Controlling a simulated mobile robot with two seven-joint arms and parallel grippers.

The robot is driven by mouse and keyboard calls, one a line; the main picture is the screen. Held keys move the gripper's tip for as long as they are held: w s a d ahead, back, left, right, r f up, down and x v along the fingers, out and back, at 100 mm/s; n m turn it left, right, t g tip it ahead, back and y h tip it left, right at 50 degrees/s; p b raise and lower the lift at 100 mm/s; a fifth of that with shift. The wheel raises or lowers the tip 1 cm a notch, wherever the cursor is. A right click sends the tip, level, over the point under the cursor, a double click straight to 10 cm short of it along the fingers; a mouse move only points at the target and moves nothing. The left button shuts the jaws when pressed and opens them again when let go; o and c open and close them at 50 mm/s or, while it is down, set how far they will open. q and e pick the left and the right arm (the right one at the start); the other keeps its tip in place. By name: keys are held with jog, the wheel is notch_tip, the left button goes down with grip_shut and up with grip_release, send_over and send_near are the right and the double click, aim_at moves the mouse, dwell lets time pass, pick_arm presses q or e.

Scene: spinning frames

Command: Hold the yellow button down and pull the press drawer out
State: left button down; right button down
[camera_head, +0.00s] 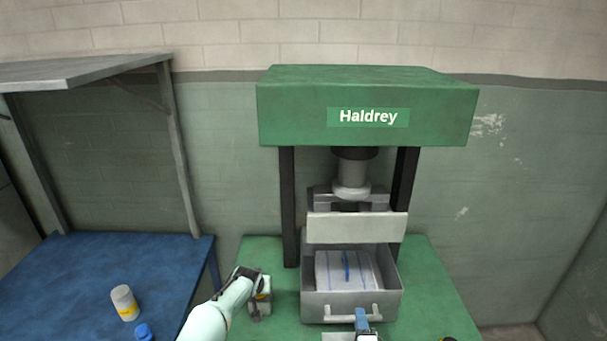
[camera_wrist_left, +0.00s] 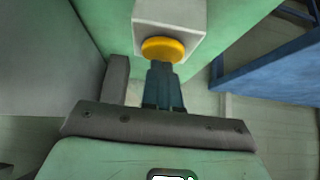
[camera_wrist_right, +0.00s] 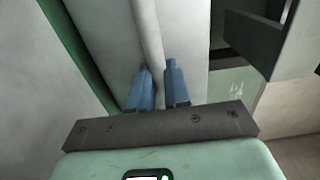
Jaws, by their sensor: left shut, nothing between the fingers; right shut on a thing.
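The yellow button (camera_wrist_left: 163,50) sits on a pale box (camera_wrist_left: 170,18) in the left wrist view; the box (camera_head: 264,296) also shows in the head view, partly behind my left arm. My left gripper (camera_wrist_left: 164,70) is shut and empty, its tips at the button's edge and seemingly touching it. How deep the button sits cannot be told. The grey press drawer (camera_head: 340,302) stands out from under the green press (camera_head: 300,110), open at the top. My right gripper (camera_head: 362,322) is shut on its handle (camera_head: 335,314); the handle bar (camera_wrist_right: 147,35) runs between the blue fingers (camera_wrist_right: 157,85).
White blocks or sheets with blue lines (camera_head: 335,270) lie in the drawer. A raised grey guard plate (camera_head: 355,228) hangs above it.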

pick_arm(q)
jog(key=shift+s+f, duration=0.1)
jog(key=shift+f, duration=0.05)
pick_arm(e)
jog(key=shift+s, duration=0.95)
pick_arm(q)
jog(key=shift+r, duration=3.15)
jog(key=shift+s+r, duration=0.3)
jog(key=shift+s, duration=0.15)
jog(key=s+r, duration=0.2)
jog(key=s, duration=0.4)
jog(key=shift+r, duration=0.2)
